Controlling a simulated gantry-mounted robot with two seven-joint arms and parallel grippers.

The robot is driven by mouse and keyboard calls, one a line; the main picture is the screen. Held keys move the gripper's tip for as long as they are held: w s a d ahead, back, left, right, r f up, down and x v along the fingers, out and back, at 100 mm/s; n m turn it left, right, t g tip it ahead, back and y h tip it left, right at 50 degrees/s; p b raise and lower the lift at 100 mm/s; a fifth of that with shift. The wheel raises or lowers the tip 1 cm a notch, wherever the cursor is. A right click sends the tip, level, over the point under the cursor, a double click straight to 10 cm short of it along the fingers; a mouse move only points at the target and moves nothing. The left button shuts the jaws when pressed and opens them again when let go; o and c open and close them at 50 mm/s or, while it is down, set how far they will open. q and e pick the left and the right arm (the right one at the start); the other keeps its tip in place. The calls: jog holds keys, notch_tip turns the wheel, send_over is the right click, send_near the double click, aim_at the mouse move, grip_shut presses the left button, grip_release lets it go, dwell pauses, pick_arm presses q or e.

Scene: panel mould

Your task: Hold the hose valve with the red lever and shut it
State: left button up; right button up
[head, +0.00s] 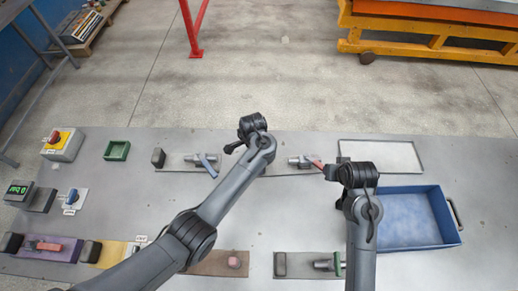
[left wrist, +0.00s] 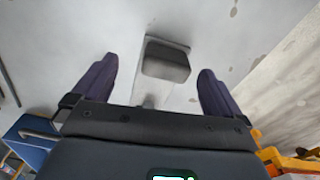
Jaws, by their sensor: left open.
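The hose valve with the red lever (head: 315,162) lies on a grey plate in the middle of the table in the head view. Its grey metal body (head: 298,161) is left of the lever, and the lever slants down to the right. My left gripper (head: 232,147) is left of this valve, apart from it. In the left wrist view its two fingers (left wrist: 158,88) are spread and empty, with a dark block (left wrist: 166,62) on a plate beyond them. My right gripper (head: 329,172) is close by the lever's right end; its fingers are too small to read, and contact cannot be told.
Another valve with a blue-grey lever (head: 207,164) lies to the left. A green tray (head: 117,151), a box with a red button (head: 62,146) and a display (head: 18,189) are farther left. A blue bin (head: 425,240) stands at right. A green-levered valve (head: 328,264) is in front.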

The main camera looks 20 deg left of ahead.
pick_arm(q)
jog(key=shift+w+d+r+m, duration=0.25)
jog(key=shift+w+r+m, duration=0.45)
jog(key=shift+w+r, duration=0.3)
jog(key=shift+f, duration=5.2)
